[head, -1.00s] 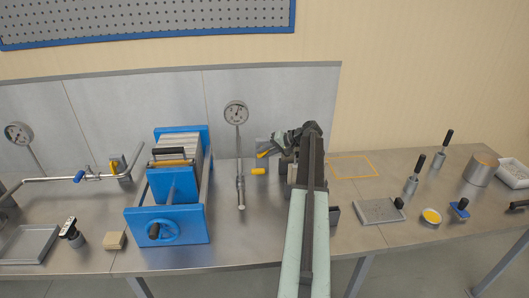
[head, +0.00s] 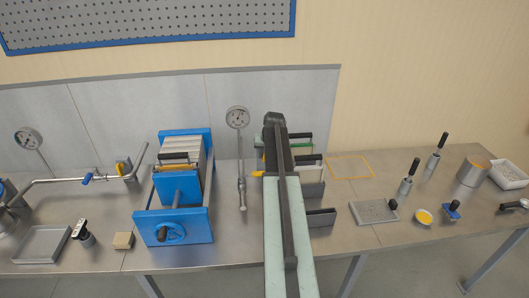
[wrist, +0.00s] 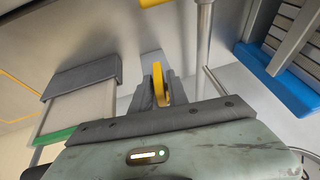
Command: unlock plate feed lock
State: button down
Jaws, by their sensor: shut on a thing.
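In the wrist view my gripper (wrist: 160,80) is shut on a yellow lever (wrist: 157,84), which shows between the two dark fingers. I take it to be the plate feed lock. A second yellow part (wrist: 152,3) shows at the top edge of that view, apart from the fingers. In the head view a yellow tip (head: 257,174) sticks out left of my arm. My arm hides the gripper there, along with much of the plate unit (head: 312,190), whose grey plates stand right of the arm.
A blue press (head: 172,218) with a handwheel stands left, and a gauge on a thin pole (head: 242,190) rises between it and my arm. The bench inside the yellow outline (head: 350,168) is clear.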

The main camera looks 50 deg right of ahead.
jog(key=shift+a+g+h, duration=0.1)
jog(key=shift+g+h, duration=0.4)
jog(key=shift+s, duration=0.1)
jog(key=c, duration=1.5)
grip_release()
jog(key=shift+r, duration=0.1)
jog(key=p+v, duration=0.7)
jog(key=shift+a+r, duration=0.1)
jog(key=shift+r, duration=0.15)
jog(key=shift+r+p, duration=0.1)
jog(key=shift+p, duration=0.2)
